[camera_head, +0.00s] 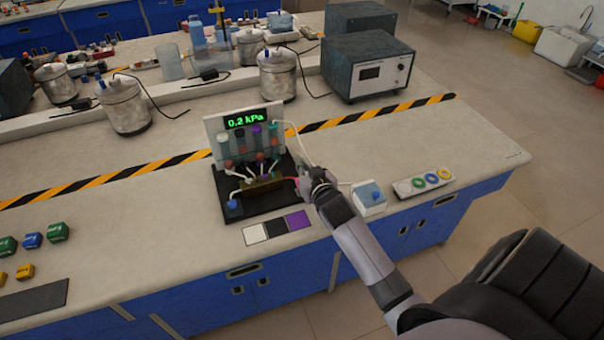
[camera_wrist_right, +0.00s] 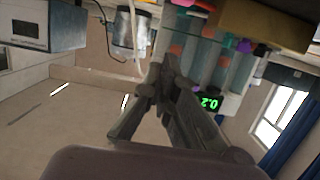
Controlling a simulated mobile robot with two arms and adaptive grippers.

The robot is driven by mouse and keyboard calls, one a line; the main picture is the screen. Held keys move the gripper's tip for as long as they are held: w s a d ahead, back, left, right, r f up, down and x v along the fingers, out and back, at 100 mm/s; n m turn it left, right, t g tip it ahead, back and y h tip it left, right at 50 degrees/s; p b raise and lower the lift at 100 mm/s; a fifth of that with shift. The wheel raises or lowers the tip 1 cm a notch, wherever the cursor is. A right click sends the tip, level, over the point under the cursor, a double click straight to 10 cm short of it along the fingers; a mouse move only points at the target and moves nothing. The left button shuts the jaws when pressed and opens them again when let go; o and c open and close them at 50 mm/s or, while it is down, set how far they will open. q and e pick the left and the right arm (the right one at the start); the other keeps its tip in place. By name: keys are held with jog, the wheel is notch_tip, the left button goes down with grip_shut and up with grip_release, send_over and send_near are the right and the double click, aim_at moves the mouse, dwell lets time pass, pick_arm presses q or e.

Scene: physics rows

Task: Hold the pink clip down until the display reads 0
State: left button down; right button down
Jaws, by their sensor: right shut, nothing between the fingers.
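The display (camera_head: 243,119) on the upright white panel reads 0.2 kPa in green. It also shows upside down in the right wrist view (camera_wrist_right: 208,103). Below it, on a black base (camera_head: 230,188), stand several tubes with small coloured clips and a brown block. My right gripper (camera_head: 306,183) is shut and empty at the right side of the base. Its fingertips (camera_wrist_right: 170,68) hide part of the tubes. My left gripper is not in view.
White, black and purple squares (camera_head: 277,228) lie in front. A large grey instrument (camera_head: 367,72) stands behind the striped tape.

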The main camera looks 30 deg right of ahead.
jog(key=shift+f, duration=2)
jog(key=g+p, duration=0.1)
jog(key=p, duration=0.2)
jog(key=w+f+g+p, duration=0.1)
jog(key=p, duration=0.2)
jog(key=shift+d+g+y, duration=0.1)
jog(key=shift+g+y, duration=0.2)
jog(key=shift+y, duration=0.1)
